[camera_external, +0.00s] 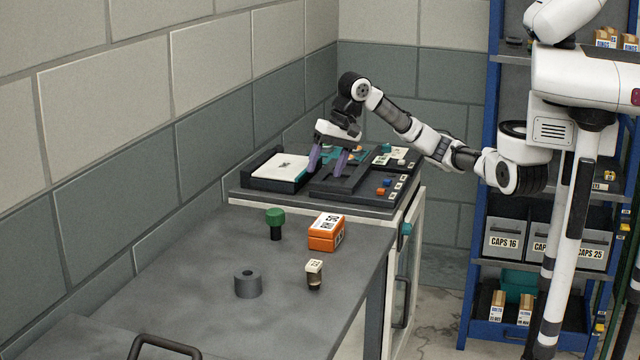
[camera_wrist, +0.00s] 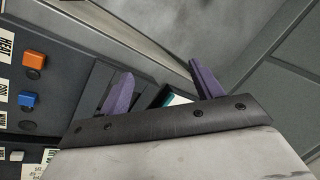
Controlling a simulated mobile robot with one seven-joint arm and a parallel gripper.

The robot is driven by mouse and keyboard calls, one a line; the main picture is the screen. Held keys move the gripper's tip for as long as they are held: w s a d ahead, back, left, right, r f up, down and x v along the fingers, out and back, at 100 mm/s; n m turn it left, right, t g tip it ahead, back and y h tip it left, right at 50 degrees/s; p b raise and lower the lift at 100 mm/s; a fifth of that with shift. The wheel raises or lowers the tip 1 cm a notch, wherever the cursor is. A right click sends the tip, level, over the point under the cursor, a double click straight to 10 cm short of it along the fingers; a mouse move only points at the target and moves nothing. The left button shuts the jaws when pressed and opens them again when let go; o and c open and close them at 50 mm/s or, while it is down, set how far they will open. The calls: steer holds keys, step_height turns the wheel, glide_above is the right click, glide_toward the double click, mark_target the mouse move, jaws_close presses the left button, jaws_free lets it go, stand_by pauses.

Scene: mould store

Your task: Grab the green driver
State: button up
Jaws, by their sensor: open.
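My gripper (camera_external: 326,166) is open, with its purple fingers pointing down over the dark panel (camera_external: 330,190) on the far cabinet. In the wrist view its fingers (camera_wrist: 160,76) are spread. A teal and white piece (camera_wrist: 178,99) shows partly between them, mostly hidden by my gripper; I cannot tell whether it is the green driver. Teal also shows behind the fingers in the external view. A green-topped piece with a black stem (camera_external: 275,222) stands upright on the near table, well apart from my gripper.
The panel carries an orange knob (camera_wrist: 34,59) and a blue knob (camera_wrist: 29,100). A dark-framed white tray (camera_external: 272,179) lies left of my gripper. The near table holds an orange box (camera_external: 325,240), a grey ring (camera_external: 248,286) and a small labelled bottle (camera_external: 314,276).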

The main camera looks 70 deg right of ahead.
steer(key=w+a+n+h+b, duration=0.1)
steer(key=w+a+n, duration=0.25)
steer(key=a, duration=0.55)
steer(key=n+t+h+b, duration=0.1)
steer(key=n+h+b, duration=0.1)
steer(key=n, duration=0.2)
glide_toward(276, 211)
steer(key=x, duration=0.5)
steer(key=p+x, duration=0.1)
steer(key=x, duration=0.1)
steer(key=shift+w+f, duration=0.2)
steer(key=shift+w, duration=0.2)
steer(key=shift+s+p+x, duration=0.1)
steer(key=shift+p+x, duration=0.2)
steer(key=shift+x, duration=1)
steer(key=shift+s+p+x, duration=0.15)
steer(key=shift+p+x, duration=0.15)
steer(key=shift+x, duration=1)
steer(key=c, duration=1.1)
steer(key=shift+c, duration=0.2)
